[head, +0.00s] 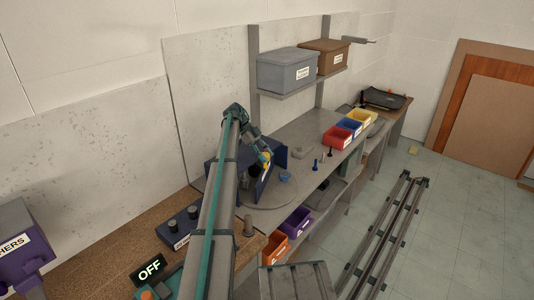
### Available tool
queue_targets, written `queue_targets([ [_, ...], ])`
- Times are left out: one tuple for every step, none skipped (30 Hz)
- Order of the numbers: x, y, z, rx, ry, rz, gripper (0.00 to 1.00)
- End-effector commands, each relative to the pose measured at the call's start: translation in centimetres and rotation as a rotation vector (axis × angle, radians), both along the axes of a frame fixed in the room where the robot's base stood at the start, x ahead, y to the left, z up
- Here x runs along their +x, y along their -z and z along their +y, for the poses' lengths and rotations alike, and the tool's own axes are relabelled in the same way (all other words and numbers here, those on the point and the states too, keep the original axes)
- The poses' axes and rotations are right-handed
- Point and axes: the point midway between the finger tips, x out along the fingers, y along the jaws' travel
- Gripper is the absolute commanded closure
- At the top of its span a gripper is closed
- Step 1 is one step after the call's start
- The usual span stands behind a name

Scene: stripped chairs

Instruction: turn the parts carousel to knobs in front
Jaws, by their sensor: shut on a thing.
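The parts carousel (268,195) is a round grey turntable with upright dark blue divider walls, standing on the grey bench at the middle of the head view. My arm reaches over it from the front. My gripper (265,157) is shut at a yellow piece at the top of the blue dividers. The fingertips are small, and I cannot see exactly how they grip it. A small blue part (285,176) lies on the right side of the turntable. My arm hides much of the left side, so I cannot tell where the knobs are.
A grey bin (284,72) and brown bin (325,55) stand on the shelf above. Red (339,137), blue and yellow trays sit farther along the bench, with small upright parts before them. Purple (296,222) and orange (274,247) bins are below. Long rails (390,235) lie on the floor.

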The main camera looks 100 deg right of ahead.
Motion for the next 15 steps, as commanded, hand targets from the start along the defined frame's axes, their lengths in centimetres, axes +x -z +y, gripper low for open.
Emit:
queue_targets([
  [0.04,0.06,0.04,0.001,0.001,0.000,1.00],
  [0.04,0.07,0.03,0.001,0.001,0.000,1.00],
  [0.04,0.08,0.04,0.001,0.001,0.000,1.00],
  [0.04,0.08,0.04,0.001,0.000,-0.001,1.00],
  [0.04,0.08,0.04,0.001,0.000,-0.001,1.00],
  [0.03,0.08,0.04,0.001,0.000,-0.001,1.00],
  [0.03,0.08,0.04,0.001,0.000,-0.001,1.00],
  [0.03,0.08,0.04,0.001,0.000,-0.001,1.00],
  [0.03,0.08,0.04,0.001,0.000,-0.001,0.56],
  [0.03,0.08,0.04,0.001,0.000,-0.001,0.51],
  [0.03,0.08,0.03,0.001,0.000,-0.001,0.46],
  [0.02,0.07,0.03,0.001,-0.001,0.000,0.39],
  [0.02,0.07,0.02,0.001,-0.001,0.000,0.34],
  [0.01,0.06,0.03,0.001,-0.001,0.000,0.33],
  [0.02,0.06,0.02,0.001,-0.001,0.000,0.33],
])
